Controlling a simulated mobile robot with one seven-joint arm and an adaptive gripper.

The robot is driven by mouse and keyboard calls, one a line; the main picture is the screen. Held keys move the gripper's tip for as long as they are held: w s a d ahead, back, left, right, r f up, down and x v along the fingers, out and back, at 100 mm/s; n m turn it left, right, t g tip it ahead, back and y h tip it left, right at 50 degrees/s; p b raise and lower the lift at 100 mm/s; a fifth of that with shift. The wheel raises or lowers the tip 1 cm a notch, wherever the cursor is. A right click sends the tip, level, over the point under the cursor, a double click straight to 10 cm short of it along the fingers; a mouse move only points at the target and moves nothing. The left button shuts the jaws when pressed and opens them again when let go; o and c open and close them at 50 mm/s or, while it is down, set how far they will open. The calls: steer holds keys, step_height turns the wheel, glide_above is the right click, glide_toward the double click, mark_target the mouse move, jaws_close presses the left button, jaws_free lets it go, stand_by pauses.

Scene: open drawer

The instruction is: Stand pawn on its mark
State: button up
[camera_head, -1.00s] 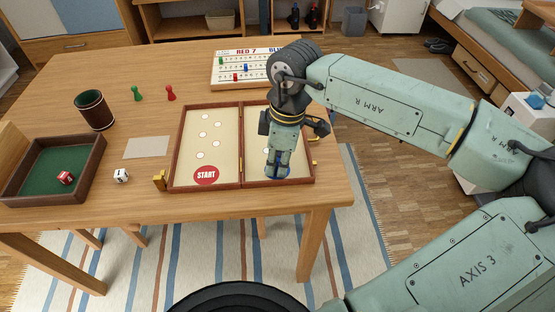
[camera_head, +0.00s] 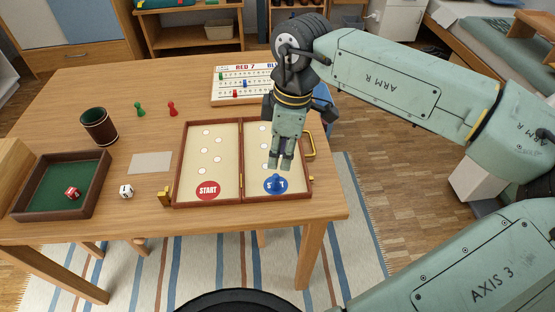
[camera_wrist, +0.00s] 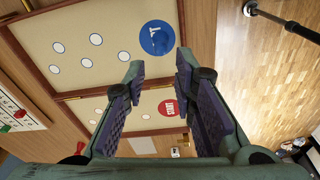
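A blue pawn (camera_head: 277,181) appears to stand upright on the round blue mark (camera_head: 267,187) at the near end of the board's right half; blue on blue makes its outline hard to read. In the wrist view, the pawn (camera_wrist: 160,38) shows within the blue mark (camera_wrist: 146,42). My gripper (camera_head: 280,165) is above and just behind the pawn, apart from it. In the wrist view, my gripper (camera_wrist: 159,66) is open with nothing between its fingers. The red START mark (camera_head: 208,190) on the left half is bare.
The open game board (camera_head: 241,160) has raised wooden rims and a brass handle (camera_head: 310,146). A green pawn (camera_head: 140,109), a red pawn (camera_head: 172,108), a dice cup (camera_head: 99,127), a dice tray (camera_head: 62,184), a white die (camera_head: 126,191) and a scoreboard (camera_head: 241,84) stand around it.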

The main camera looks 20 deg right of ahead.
steer(key=shift+s+d+r+p, duration=0.15)
steer(key=shift+r+p, duration=0.25)
steer(key=shift+r, duration=1.2)
